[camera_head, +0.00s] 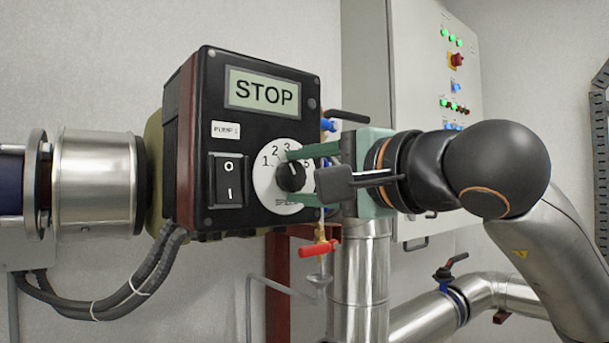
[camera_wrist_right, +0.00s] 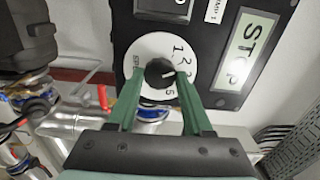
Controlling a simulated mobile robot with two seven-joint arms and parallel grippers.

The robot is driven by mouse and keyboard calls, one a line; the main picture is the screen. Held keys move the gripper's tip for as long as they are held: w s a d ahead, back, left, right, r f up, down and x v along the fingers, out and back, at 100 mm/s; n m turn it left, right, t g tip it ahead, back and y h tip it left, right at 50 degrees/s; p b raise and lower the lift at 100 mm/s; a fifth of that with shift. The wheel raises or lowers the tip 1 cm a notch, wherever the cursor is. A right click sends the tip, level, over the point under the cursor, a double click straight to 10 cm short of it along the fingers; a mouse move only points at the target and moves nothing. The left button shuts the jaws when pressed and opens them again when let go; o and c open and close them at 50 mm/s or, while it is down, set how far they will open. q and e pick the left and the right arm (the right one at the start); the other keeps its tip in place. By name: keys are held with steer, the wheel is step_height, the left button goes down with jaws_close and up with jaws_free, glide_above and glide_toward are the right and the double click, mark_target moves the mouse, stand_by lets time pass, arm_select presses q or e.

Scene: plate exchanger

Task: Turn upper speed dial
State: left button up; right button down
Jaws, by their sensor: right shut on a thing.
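The upper speed dial (camera_head: 292,178) is a black round knob with a white pointer line, on a white numbered disc on the front of the black pump box (camera_head: 255,130). Its pointer aims roughly upward, near the 3. My right gripper (camera_head: 300,176) comes in from the right with its green fingers above and below the knob, shut on it. In the right wrist view the knob (camera_wrist_right: 160,73) sits between the two fingertips, and the disc's numbers partly show. The box's display (camera_head: 263,93) reads STOP. My left gripper is not in view.
A black rocker switch (camera_head: 229,180) is left of the dial. A red-handled valve (camera_head: 319,248) is below the box, and a black-handled valve (camera_head: 348,116) is behind my gripper. A grey control cabinet (camera_head: 415,90) and shiny pipes (camera_head: 365,265) stand behind and below.

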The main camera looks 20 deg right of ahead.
stand_by(0.5)
steer(key=shift+c, duration=1.6)
jaws_free()
steer(key=shift+s, duration=0.1)
steer(key=shift+s+d, duration=0.1)
steer(key=shift+s, duration=0.25)
steer(key=b+v, duration=0.2)
steer(key=v, duration=0.9)
steer(key=shift+s+b, duration=0.3)
steer(key=shift+b, duration=0.05)
steer(key=shift+d, duration=0.1)
